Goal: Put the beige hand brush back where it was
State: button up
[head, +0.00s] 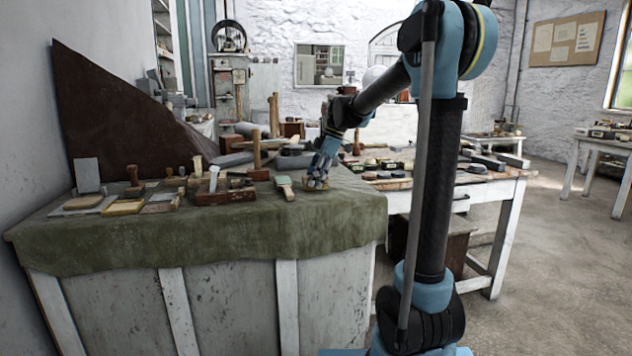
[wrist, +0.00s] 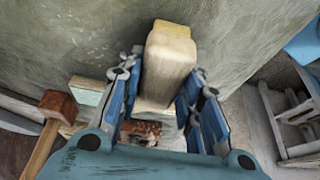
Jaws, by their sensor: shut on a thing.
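My gripper (head: 318,180) is low over the front right part of the cloth-covered bench (head: 215,235). In the wrist view my gripper (wrist: 162,90) has its blue fingers on both sides of the beige hand brush (wrist: 166,62), shut on it. The brush is a pale block with a yellowish end that points away from the palm. In the head view a small part of the brush (head: 316,187) shows under the fingers; the rest is hidden. I cannot tell whether it touches the cloth.
A pale green-and-wood tool (head: 284,187) lies just left of my gripper. A mallet (head: 257,155) stands behind it, and a wooden tray (head: 222,195) with tools is farther left. A second table (head: 470,178) with several blocks is at the right. The front cloth edge is clear.

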jog(key=shift+f, duration=0.15)
jog(key=o, duration=0.9)
jog(key=shift+o, duration=0.2)
jog(key=v, duration=1.2)
jog(key=s+d+f+m+t+h, duration=0.1)
jog(key=s+d+f+m, duration=0.4)
jog(key=s, duration=0.4)
jog(key=s+d+f+m+t+h, duration=0.1)
jog(key=s+d+f+m, duration=0.4)
jog(key=s, duration=0.3)
jog(key=s+d+f+m, duration=0.2)
jog(key=s+f+m, duration=0.1)
jog(key=s+f, duration=0.2)
jog(key=s+d+f+m+t+h, duration=0.1)
jog(key=s+d+f+m, duration=0.2)
jog(key=f, duration=0.4)
jog(key=s+d+f+m+h, duration=0.1)
jog(key=s+d+f+m, duration=0.1)
jog(key=s+f+m, duration=0.3)
jog(key=s+f, duration=0.2)
jog(key=s, duration=0.1)
jog(key=shift+d, duration=0.3)
jog(key=shift+f, duration=0.1)
